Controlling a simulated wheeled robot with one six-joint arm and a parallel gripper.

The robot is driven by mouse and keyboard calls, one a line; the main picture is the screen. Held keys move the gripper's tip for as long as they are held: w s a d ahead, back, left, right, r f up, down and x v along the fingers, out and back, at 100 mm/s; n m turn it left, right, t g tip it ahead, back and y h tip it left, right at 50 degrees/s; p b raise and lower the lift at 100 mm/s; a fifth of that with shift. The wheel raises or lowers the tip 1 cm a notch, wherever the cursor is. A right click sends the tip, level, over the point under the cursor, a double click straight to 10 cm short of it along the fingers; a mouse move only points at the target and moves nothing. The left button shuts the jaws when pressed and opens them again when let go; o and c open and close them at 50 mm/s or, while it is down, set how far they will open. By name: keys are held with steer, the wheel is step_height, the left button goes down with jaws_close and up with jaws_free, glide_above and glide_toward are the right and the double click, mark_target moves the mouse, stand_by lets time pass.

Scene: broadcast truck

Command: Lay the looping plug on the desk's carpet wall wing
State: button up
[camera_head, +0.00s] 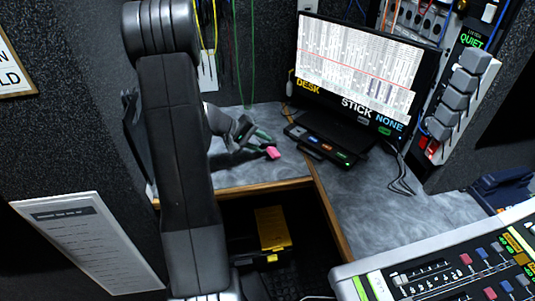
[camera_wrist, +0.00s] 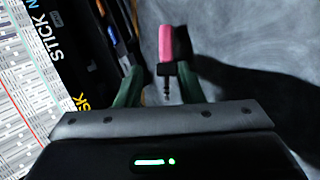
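The looping plug, a small pink and black body with a thin metal jack, shows in the wrist view (camera_wrist: 166,47) and as a pink spot in the head view (camera_head: 273,153). It is over or on the grey mottled left wing of the desk (camera_head: 245,177), beside the dark carpet wall; contact with the surface is unclear. My gripper (camera_wrist: 158,80) has two green fingers set apart, with the jack between them and the plug's body at and beyond the fingertips. The body is close to the right finger; touching is unclear. My gripper also shows in the head view (camera_head: 263,142).
A monitor (camera_head: 356,68) stands at the desk's corner, with a dark button panel (camera_head: 325,146) before it. Loose cables (camera_head: 400,176) lie right of it. An open recess with a yellow item (camera_head: 272,228) lies below the desk edge. A mixing console (camera_head: 450,268) fills the lower right.

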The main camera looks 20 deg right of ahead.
steer(key=v, duration=0.4)
steer(key=shift+p, duration=0.4)
steer(key=shift+a+r, duration=0.1)
steer(key=shift+r, duration=0.05)
step_height(320, 180, up, 8)
steer(key=a+p, duration=0.2)
steer(key=p, duration=0.2)
steer(key=shift+w+a, duration=0.1)
steer(key=shift+w, duration=0.05)
